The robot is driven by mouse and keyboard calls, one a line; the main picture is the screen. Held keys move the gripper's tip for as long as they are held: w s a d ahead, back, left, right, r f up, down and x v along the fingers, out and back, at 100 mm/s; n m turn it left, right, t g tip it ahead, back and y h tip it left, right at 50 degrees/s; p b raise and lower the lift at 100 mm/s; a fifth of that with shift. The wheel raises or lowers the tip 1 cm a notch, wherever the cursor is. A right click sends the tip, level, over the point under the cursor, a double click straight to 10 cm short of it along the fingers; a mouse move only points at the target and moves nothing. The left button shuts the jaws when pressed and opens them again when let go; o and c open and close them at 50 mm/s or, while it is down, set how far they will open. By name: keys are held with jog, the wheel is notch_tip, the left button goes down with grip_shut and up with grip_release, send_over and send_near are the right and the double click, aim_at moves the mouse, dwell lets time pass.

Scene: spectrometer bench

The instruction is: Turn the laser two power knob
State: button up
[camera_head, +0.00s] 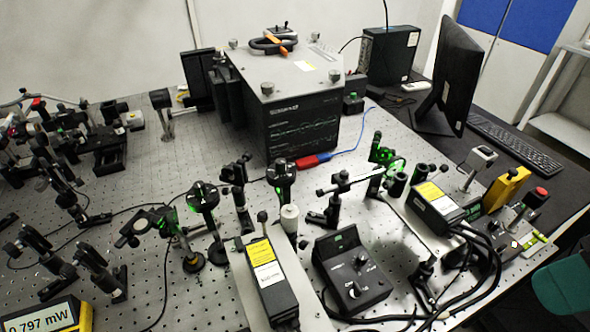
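A black control box (352,275) with knobs on its sloped face stands at the bottom middle of the bench. One knob (362,258) sits toward its upper right and another knob (354,291) is lower down. I cannot read its lettering, so I cannot tell which knob is the laser two power knob. A black laser-like module (268,275) with yellow and white labels lies just left of the box. A similar labelled module (437,203) is to the upper right, with black cables leaving it. My gripper is not in view.
Optical posts and mounts crowd the perforated bench (160,195) at left and centre. A large dark instrument (300,125) stands behind. A meter (45,317) reads 0.797 mW. Black cables (480,270) loop right of the control box. A monitor (455,75) and keyboard (515,145) are at right.

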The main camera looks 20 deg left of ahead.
jog(key=w+d+f+m+h+b, duration=0.1)
jog(key=w+d+m, duration=0.15)
jog(key=w, duration=0.65)
jog(key=w+d+f+m+h+b, duration=0.15)
jog(key=w+m, duration=0.25)
jog(key=w, duration=0.5)
jog(key=m+h+b, duration=0.1)
jog(key=m+h, duration=0.1)
jog(key=m, duration=0.3)
send_over(497, 222)
notch_tip(497, 222, down, 2)
notch_tip(497, 222, down, 17)
jog(key=shift+f+p, duration=0.15)
jog(key=shift+p, duration=0.8)
grip_shut()
jog(key=shift+n, duration=0.65)
grip_release()
